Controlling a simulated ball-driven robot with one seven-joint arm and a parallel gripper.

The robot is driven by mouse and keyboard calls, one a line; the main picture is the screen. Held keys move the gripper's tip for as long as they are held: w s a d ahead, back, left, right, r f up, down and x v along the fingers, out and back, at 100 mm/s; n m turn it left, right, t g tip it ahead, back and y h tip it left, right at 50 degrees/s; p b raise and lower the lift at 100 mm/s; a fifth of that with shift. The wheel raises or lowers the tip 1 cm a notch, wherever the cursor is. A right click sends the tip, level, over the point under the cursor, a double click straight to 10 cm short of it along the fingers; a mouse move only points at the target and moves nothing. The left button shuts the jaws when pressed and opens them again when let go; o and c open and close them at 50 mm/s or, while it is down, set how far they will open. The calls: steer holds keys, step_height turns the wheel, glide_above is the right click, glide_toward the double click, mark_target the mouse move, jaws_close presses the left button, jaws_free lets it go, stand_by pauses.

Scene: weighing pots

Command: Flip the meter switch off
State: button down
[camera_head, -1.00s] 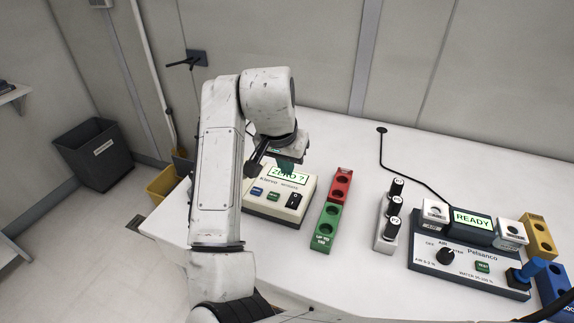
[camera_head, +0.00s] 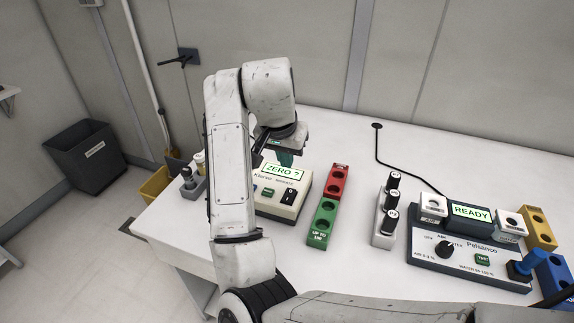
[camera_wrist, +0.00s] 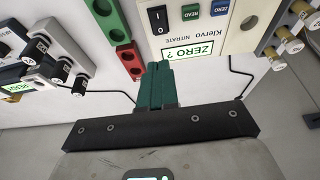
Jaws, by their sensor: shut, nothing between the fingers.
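The cream Klervo Nitrate meter (camera_head: 262,207) stands on the white table, left of the red and green block. Its display (camera_head: 283,171) reads "ZERO ?". The black rocker switch (camera_head: 288,197) is at the right of its front panel and also shows in the wrist view (camera_wrist: 158,19), with I and O marks. My gripper (camera_head: 285,160), with green fingers, is above the back of the meter near the display. In the wrist view my gripper (camera_wrist: 159,67) is shut and empty, its tips beside the display's edge and short of the switch.
The red and green holder (camera_head: 321,222) stands just right of the meter. Further right are a white rack of black-capped vials (camera_head: 378,238) and a blue-grey Pelsanco unit (camera_head: 425,250) reading READY. A rack of vials (camera_head: 189,191) stands left, partly behind my arm.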

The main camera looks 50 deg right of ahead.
mark_target(292, 191)
steer(key=x, duration=1.2)
steer(key=shift+s+a+f, duration=0.1)
steer(key=shift+a+f, duration=0.05)
steer(key=shift+a, duration=0.2)
